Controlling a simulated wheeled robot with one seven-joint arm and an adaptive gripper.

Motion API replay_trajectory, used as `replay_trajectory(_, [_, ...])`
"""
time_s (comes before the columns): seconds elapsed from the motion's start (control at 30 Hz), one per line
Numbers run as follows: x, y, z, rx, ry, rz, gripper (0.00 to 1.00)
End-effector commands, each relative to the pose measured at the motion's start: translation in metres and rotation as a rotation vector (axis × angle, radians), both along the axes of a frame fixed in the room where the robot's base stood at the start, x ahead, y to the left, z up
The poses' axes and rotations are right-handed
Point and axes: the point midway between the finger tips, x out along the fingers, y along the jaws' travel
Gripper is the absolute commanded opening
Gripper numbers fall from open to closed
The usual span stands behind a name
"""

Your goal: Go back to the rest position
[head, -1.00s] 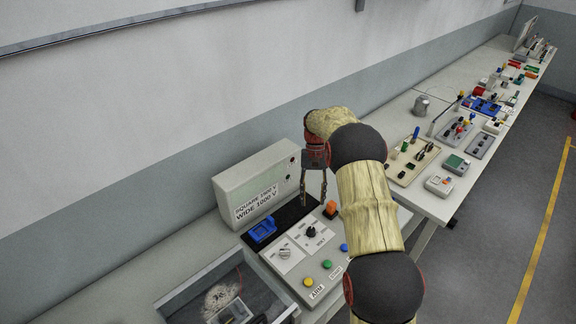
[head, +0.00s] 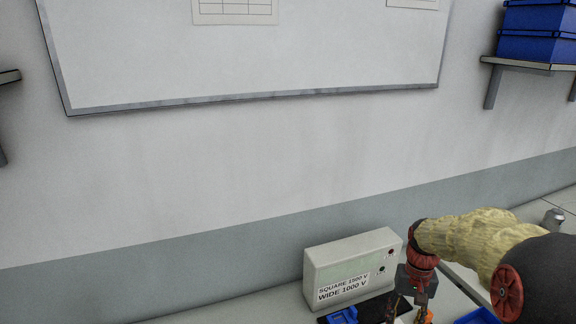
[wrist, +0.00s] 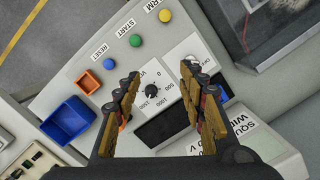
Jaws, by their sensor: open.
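My gripper (head: 407,308) is at the lower right of the head view, fingers pointing down in front of the grey labelled box (head: 350,265). In the wrist view, my gripper (wrist: 163,78) has its two fingers spread apart with nothing between them. Behind them is the control panel (wrist: 75,70) with a black knob (wrist: 152,90) and the yellow (wrist: 165,15), green (wrist: 135,41) and blue (wrist: 109,64) buttons. An orange block (wrist: 88,82) sits on the panel. The fingers partly hide the panel and its dark strip.
A blue bin (wrist: 68,120) lies beside the panel; a dark-lined tray (wrist: 275,35) is at the upper right. In the head view, a whiteboard (head: 250,60) hangs on the wall and a shelf (head: 530,66) carries blue crates (head: 538,32). The wall space above the box is clear.

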Motion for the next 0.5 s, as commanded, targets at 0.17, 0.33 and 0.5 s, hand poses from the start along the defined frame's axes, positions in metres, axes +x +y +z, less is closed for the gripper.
replay_trajectory(0.17, [-0.046,0.029,0.032,-0.028,-0.105,0.053,0.41])
replay_trajectory(0.33, [-0.090,0.052,0.052,-0.051,-0.202,0.100,0.41])
replay_trajectory(0.5, [-0.133,0.072,0.064,-0.070,-0.303,0.145,0.41])
